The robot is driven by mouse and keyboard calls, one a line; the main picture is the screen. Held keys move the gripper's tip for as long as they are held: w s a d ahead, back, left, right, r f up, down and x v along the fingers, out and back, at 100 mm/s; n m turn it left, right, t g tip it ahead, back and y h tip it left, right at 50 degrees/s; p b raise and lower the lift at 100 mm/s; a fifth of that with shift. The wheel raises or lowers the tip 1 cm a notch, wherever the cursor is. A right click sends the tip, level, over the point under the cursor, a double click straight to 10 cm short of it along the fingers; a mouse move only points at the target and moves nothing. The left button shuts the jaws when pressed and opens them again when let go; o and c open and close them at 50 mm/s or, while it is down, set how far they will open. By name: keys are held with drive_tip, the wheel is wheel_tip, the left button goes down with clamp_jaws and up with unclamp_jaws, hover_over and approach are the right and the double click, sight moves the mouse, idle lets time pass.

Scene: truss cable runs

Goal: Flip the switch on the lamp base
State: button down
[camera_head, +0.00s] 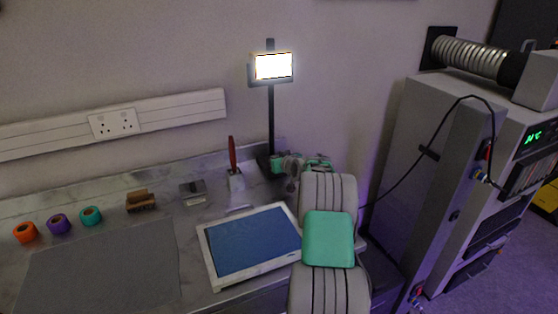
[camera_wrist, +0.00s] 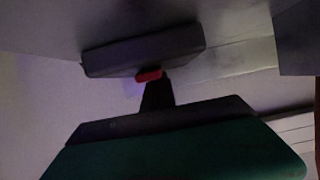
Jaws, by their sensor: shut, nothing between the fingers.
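The lamp stands at the back of the bench in the head view, with a brightly lit panel (camera_head: 273,66) on a dark post (camera_head: 271,120). Its dark base (camera_head: 263,160) is partly hidden by my gripper (camera_head: 277,164). In the wrist view the base (camera_wrist: 143,50) is a dark slab with a small red switch (camera_wrist: 149,75) on its near edge. My gripper (camera_wrist: 156,84) is shut and empty, its dark fingertips right at the red switch. They look close to or touching it; I cannot tell which.
A red-handled tool in a holder (camera_head: 235,170) stands just left of the lamp. A white-framed blue panel (camera_head: 252,240) lies in front. Tape rolls (camera_head: 58,224), a brush (camera_head: 140,201) and a grey mat (camera_head: 100,268) lie left. A grey cabinet (camera_head: 425,140) with a cable stands right.

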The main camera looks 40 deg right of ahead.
sight(271, 147)
drive_tip(key=r, duration=0.4)
drive_tip(key=shift+w+d+r, duration=0.1)
drive_tip(key=shift+w, duration=0.25)
drive_tip(key=b+v, duration=0.2)
drive_tip(key=v, duration=0.7)
drive_tip(key=s+a+n+g+y+p, duration=0.15)
drive_tip(key=s+a, duration=0.25)
drive_tip(key=a, duration=0.9)
drive_tip(key=s+a+n+g+y+b, duration=0.1)
drive_tip(key=s+a+g, duration=0.25)
drive_tip(key=a, duration=0.85)
drive_tip(key=s+a, duration=0.3)
drive_tip(key=s, duration=0.1)
drive_tip(key=s+a+g, duration=0.1)
drive_tip(key=s+a, duration=0.2)
drive_tip(key=s, duration=0.1)
drive_tip(key=s+a+f+g+p, duration=0.1)
drive_tip(key=s+a, duration=0.2)
drive_tip(key=s, duration=0.1)
drive_tip(key=shift+s+a+y, duration=0.15)
drive_tip(key=shift+a+y, duration=0.1)
drive_tip(key=shift+a, duration=0.1)
drive_tip(key=s+a+f+g, duration=0.1)
drive_tip(key=s+a, duration=0.1)
drive_tip(key=s, duration=0.4)
drive_tip(key=s+a+f+g, duration=0.2)
drive_tip(key=s, duration=0.4)
drive_tip(key=shift+f, duration=0.25)
